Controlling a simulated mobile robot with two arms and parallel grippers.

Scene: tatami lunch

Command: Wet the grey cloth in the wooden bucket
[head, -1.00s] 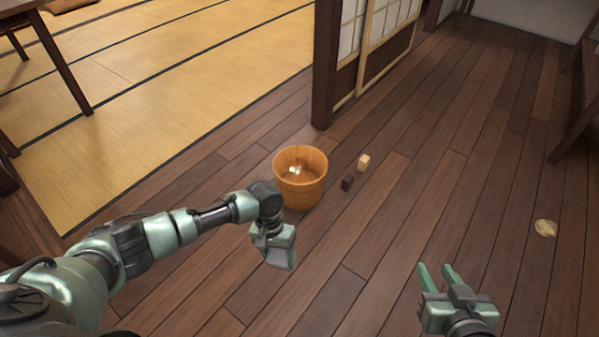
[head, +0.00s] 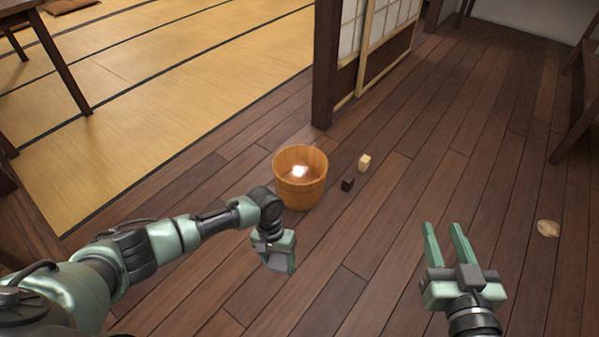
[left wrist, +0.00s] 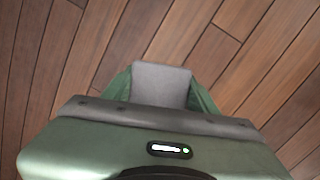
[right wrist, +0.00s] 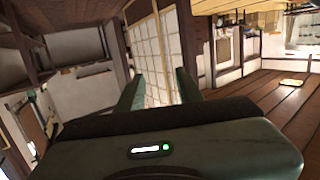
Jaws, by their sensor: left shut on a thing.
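The wooden bucket (head: 300,192) stands upright on the plank floor near the middle of the head view, with a bright glint inside it. My left gripper (head: 280,258) is just in front of the bucket and to its lower left, apart from it, fingers pointing down. It is shut on the grey cloth, which shows as a flat grey piece (left wrist: 161,84) between the green fingers in the left wrist view. The gripper hides most of the cloth in the head view. My right gripper (head: 445,228) is open and empty at the lower right, away from the bucket.
A dark block (head: 347,184) and a pale block (head: 364,162) lie right of the bucket. A wooden post (head: 325,70) and sliding screen stand behind. A pale flat round thing (head: 548,228) lies far right. Tatami (head: 160,110) is at left; the floor between the grippers is clear.

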